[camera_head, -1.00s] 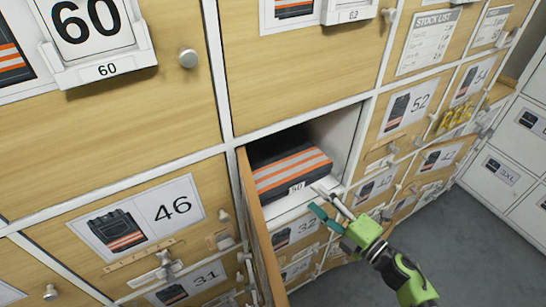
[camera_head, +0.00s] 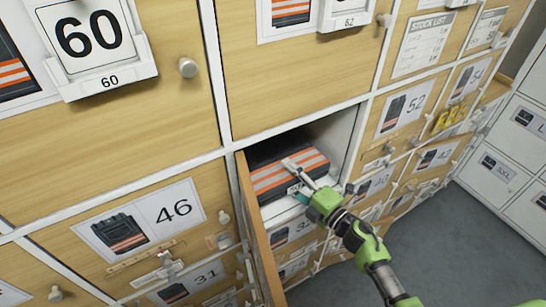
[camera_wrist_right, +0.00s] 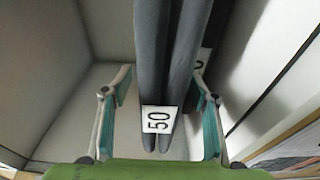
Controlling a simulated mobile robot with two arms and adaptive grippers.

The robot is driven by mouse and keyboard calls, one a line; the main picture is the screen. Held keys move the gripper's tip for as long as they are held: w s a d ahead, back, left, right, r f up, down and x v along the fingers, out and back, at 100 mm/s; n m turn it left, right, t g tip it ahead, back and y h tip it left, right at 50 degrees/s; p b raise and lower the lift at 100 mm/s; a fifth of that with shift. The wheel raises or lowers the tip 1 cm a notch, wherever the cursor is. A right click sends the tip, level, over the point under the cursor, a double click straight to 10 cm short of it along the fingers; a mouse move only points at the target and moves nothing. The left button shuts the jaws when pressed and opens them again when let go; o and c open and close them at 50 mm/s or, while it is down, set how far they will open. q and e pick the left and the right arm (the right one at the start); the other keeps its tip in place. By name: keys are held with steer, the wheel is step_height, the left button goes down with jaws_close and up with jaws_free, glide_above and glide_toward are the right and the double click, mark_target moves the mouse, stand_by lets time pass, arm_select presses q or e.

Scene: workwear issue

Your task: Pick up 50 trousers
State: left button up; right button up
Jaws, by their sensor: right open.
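The 50 trousers (camera_head: 268,180) are a folded dark stack with orange and grey stripes, lying in an open compartment in the head view. My right gripper (camera_head: 296,172) is open at the compartment's mouth, over the front right part of the stack. In the right wrist view the folded dark grey edges of the trousers (camera_wrist_right: 165,50) carry a white tag reading 50 (camera_wrist_right: 160,120). The open fingers of my right gripper (camera_wrist_right: 162,88) stand on either side of them, with gaps. Another tag behind is partly hidden. My left gripper is not in view.
The wooden door (camera_head: 262,240) of the compartment stands open on its left side. Closed doors surround it, among them 46 (camera_head: 150,215), 60 (camera_head: 92,35) and 52 (camera_head: 405,105). White lockers (camera_head: 505,150) stand at the right. Grey floor (camera_head: 425,235) is free below.

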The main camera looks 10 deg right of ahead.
steer(key=c, duration=1.4)
steer(key=shift+r, duration=0.15)
jaws_close()
